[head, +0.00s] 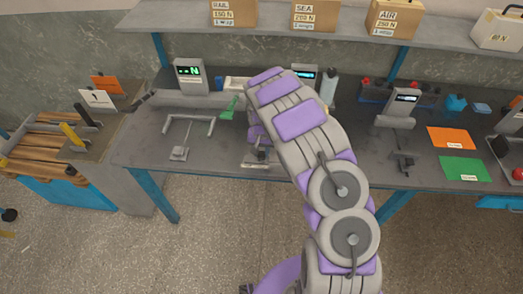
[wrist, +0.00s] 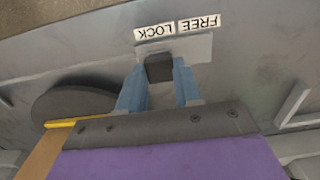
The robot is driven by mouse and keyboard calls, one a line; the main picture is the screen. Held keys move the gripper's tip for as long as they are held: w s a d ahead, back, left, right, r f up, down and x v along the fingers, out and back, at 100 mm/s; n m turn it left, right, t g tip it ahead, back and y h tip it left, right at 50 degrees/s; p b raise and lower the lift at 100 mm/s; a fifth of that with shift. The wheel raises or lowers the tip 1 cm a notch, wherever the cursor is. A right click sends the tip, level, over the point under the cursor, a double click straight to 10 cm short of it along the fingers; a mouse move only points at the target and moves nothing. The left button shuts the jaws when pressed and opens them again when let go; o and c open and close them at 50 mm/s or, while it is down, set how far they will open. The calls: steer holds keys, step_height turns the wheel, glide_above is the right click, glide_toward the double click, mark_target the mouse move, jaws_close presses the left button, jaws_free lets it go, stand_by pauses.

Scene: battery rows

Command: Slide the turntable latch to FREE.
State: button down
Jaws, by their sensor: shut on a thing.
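The latch (wrist: 159,68) is a small dark block on a pale grey plate (wrist: 200,46) in the wrist view. Two white labels lie beside the plate, upside down in this view: LOCK (wrist: 155,31) on the left and FREE (wrist: 199,23) on the right. The block sits on the LOCK side of the plate. My gripper (wrist: 160,78) has its two blue fingers on either side of the block, shut on it. In the head view my arm hides most of the latch area at the middle of the bench.
A dark round disc (wrist: 75,103) lies left of my fingers in the wrist view. On the bench (head: 222,173) stand a grey fixture (head: 181,152) at left and another (head: 405,160) at right. Orange (head: 450,138) and green (head: 465,168) sheets lie at right.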

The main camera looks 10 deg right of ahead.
mark_target(250, 158)
steer(key=a, duration=0.1)
steer(key=w+a, duration=0.1)
steer(key=a, duration=0.2)
steer(key=shift+w+a, duration=0.3)
steer(key=shift+a, duration=0.05)
steer(key=c, duration=0.8)
jaws_free()
steer(key=shift+o, duration=0.2)
step_height(250, 158, up, 17)
steer(key=p, duration=0.2)
steer(key=shift+r, duration=0.2)
